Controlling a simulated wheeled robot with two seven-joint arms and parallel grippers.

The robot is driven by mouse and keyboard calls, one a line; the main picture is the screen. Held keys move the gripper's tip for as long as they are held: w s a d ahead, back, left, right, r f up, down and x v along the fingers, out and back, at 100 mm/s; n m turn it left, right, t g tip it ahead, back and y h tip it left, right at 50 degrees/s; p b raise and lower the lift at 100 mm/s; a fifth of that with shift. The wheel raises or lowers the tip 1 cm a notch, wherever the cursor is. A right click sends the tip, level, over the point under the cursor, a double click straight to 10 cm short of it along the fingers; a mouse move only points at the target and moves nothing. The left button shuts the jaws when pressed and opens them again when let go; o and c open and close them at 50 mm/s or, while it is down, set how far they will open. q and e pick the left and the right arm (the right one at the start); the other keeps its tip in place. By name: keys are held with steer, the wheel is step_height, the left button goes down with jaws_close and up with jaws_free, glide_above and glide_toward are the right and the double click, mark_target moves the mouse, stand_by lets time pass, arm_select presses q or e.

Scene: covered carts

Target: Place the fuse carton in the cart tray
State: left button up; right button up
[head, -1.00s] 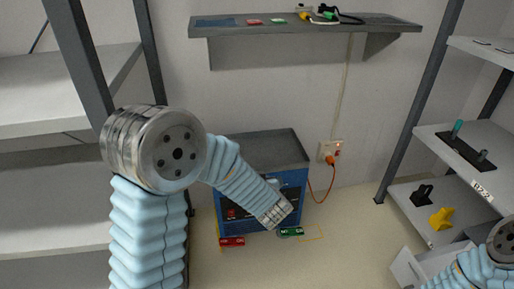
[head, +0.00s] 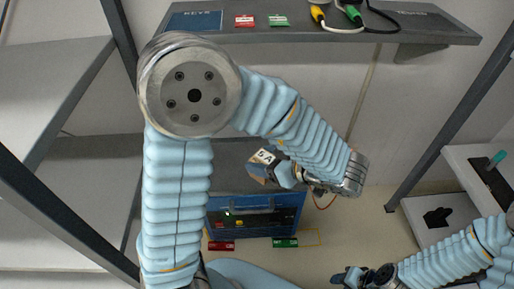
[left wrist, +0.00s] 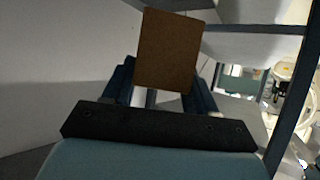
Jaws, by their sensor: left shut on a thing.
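The fuse carton (head: 262,160), a small brown box with a pale label reading 5A, is held in my left gripper (head: 280,172) above the cart. In the left wrist view the brown carton (left wrist: 170,52) sits between the two dark fingers. The cart has a grey top tray (head: 228,182) and a blue front (head: 255,222). The carton and my left arm hide part of the tray. My right gripper (head: 352,277) is low at the bottom of the head view, away from the cart; its jaw opening is unclear.
A wall shelf (head: 330,36) above the cart holds a KEYS mat, red and green items and cables. Red (head: 221,246) and green (head: 285,242) markers lie on the floor by the cart. Grey racks (head: 60,90) stand at left and another rack (head: 430,218) at right.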

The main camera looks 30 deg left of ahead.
arm_select(q)
steer(key=w+a+f+b, duration=0.1)
steer(key=w+a+f, duration=0.8)
steer(key=shift+a+f+b, duration=0.1)
steer(key=shift+f+b, duration=0.05)
steer(key=shift+b, duration=0.2)
steer(key=shift+w+a+f, duration=0.1)
steer(key=shift+a+f, duration=0.05)
steer(key=shift+f, duration=1.55)
steer(key=shift+f, duration=0.1)
steer(key=o, duration=1.1)
